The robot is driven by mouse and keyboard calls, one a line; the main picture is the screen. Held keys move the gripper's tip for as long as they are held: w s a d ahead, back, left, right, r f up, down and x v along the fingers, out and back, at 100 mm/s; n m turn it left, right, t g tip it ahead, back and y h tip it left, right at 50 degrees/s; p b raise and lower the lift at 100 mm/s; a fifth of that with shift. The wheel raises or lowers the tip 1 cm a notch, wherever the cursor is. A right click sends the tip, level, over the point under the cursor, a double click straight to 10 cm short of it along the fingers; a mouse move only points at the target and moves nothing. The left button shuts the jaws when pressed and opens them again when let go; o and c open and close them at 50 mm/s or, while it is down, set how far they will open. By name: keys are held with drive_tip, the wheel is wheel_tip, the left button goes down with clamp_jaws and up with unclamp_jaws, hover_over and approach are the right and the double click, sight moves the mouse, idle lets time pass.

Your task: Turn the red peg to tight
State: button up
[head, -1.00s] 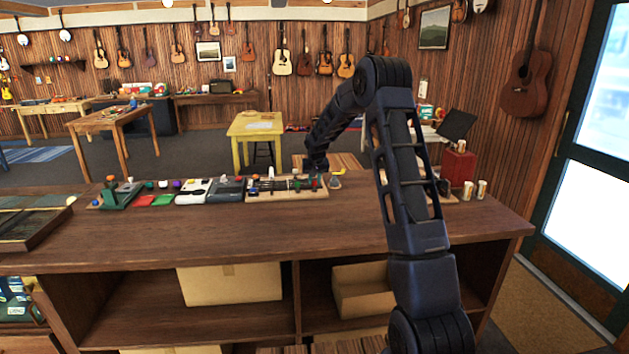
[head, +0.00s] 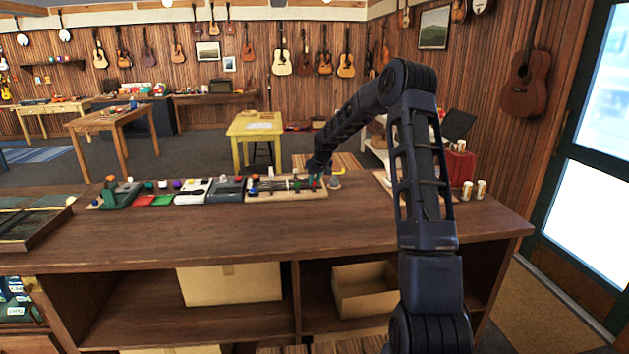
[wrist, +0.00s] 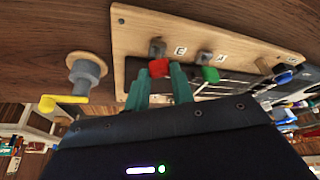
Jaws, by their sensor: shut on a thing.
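The red peg (wrist: 159,68) sticks out from a pale wooden board (wrist: 132,40) beside a grey post, near a letter E. My gripper (wrist: 159,86) has its two teal fingers on either side of the red peg and is shut on it. A green peg (wrist: 210,75) sits by the letter A, and a blue peg (wrist: 283,77) is farther right. In the head view my gripper (head: 315,178) is at the right end of the board (head: 285,197) and largely hides the red peg.
A grey post with a yellow crank (wrist: 64,103) stands just left of the board in the wrist view. A black and white device (head: 194,190) is left of the board on the counter (head: 250,232). Two small cans (head: 480,189) stand at the right. The counter's front is clear.

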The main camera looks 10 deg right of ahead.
drive_tip(key=n+g, duration=0.1)
drive_tip(key=n, duration=0.2)
drive_tip(key=n+g+y, duration=0.1)
drive_tip(key=n, duration=0.2)
drive_tip(key=shift+w+d+n+y, duration=0.15)
drive_tip(key=shift+n+y, duration=0.15)
drive_tip(key=shift+n, duration=0.1)
idle(0.4)
drive_tip(key=o, duration=1)
drive_tip(key=v, duration=1)
drive_tip(key=shift+d+r, duration=0.25)
drive_tip(key=shift+r, duration=0.1)
